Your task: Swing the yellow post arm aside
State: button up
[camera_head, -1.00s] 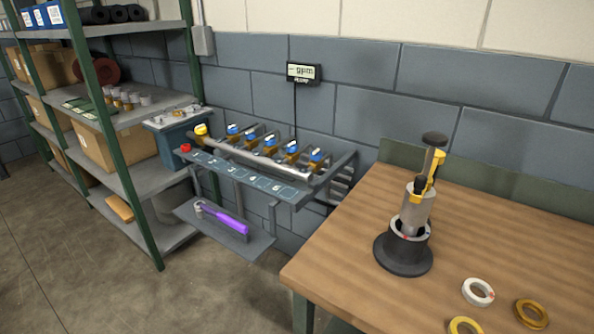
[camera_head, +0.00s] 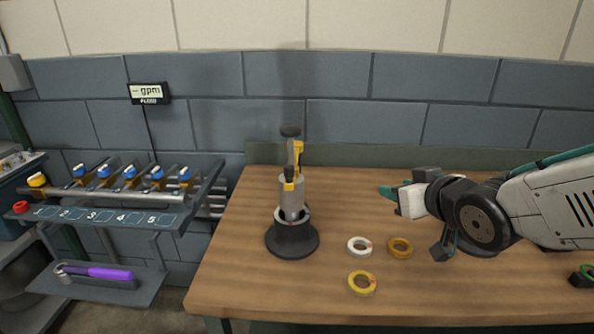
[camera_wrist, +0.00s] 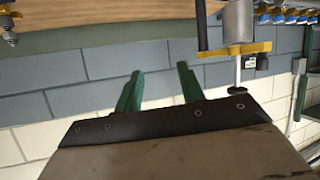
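In the wrist view, the yellow arm (camera_wrist: 246,48) shows at the upper right next to the grey cylinder. My gripper (camera_head: 388,193) is right of the fixture, above the bench and clear of it. Its two green fingers (camera_wrist: 160,88) are apart with nothing between them in the wrist view.
A white ring (camera_head: 360,246), an ochre ring (camera_head: 399,247) and a yellow ring (camera_head: 362,283) lie on the bench (camera_head: 240,290) right of the fixture. A valve rack (camera_head: 110,215) stands at the left, with a purple-handled tool (camera_head: 98,272) on its lower shelf. A wall is behind.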

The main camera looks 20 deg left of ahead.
jog(key=s+a+n+y, duration=0.1)
jog(key=a+n+y, duration=0.3)
jog(key=a, duration=0.6)
jog(key=g+y, duration=0.2)
jog(key=y, duration=0.2)
send_near(292, 173)
jog(key=x, duration=0.3)
jog(key=shift+n+y, duration=0.3)
jog(key=shift+y, duration=0.1)
jog(key=x, duration=0.6)
jog(key=shift+w+a+f, duration=0.2)
jog(key=shift+w+a, duration=0.05)
jog(key=shift+a, duration=0.1)
jog(key=shift+w+a, duration=0.35)
jog(key=shift+a, duration=0.15)
grip_shut()
